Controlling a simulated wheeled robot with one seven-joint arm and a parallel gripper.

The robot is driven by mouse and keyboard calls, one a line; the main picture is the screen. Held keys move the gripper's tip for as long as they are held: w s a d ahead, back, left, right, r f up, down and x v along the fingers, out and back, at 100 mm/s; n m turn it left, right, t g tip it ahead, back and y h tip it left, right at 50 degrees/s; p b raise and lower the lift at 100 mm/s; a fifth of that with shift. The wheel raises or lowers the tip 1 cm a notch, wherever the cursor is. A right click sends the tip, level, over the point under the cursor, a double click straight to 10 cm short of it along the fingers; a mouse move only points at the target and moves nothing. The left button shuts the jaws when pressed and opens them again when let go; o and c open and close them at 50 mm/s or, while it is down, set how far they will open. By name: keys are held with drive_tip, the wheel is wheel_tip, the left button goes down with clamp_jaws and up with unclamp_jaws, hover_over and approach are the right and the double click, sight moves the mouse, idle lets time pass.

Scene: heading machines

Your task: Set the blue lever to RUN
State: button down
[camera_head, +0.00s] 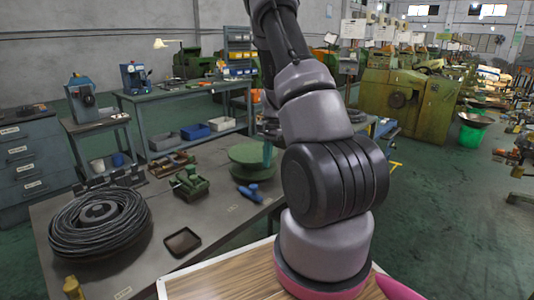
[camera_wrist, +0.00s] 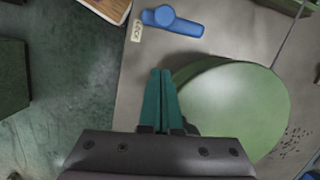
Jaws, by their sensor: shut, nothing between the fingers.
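The blue lever (camera_head: 250,193) lies on the grey table top near its right edge, in front of the green round block. In the wrist view the lever (camera_wrist: 178,22) is at the top, its round hub at the left and its arm pointing right. A small pale label (camera_wrist: 136,31) sits by the hub; its lettering is too small to read surely. My gripper (camera_wrist: 161,72) is shut and empty, its teal fingers together, below the lever in the wrist view and apart from it. In the head view my gripper (camera_head: 267,154) is beside the green block, partly hidden by my arm.
The green round block (camera_head: 252,158) stands close to my fingers; it also shows in the wrist view (camera_wrist: 238,105). A wire coil (camera_head: 100,222), a dark tray (camera_head: 182,242) and a green vise-like fixture (camera_head: 190,184) are farther left. A wooden board (camera_head: 222,279) is in front.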

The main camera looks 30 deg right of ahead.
drive_tip(key=x, duration=0.4)
drive_tip(key=shift+s+a+f, duration=0.1)
drive_tip(key=shift+s+a, duration=0.2)
drive_tip(key=shift+a, duration=0.25)
drive_tip(key=shift+s+a+f, duration=0.15)
drive_tip(key=shift+s+a, duration=0.15)
drive_tip(key=shift+a, duration=0.25)
drive_tip(key=shift+s+a+f, duration=0.15)
drive_tip(key=shift+s+a, duration=0.2)
drive_tip(key=shift+a, duration=0.35)
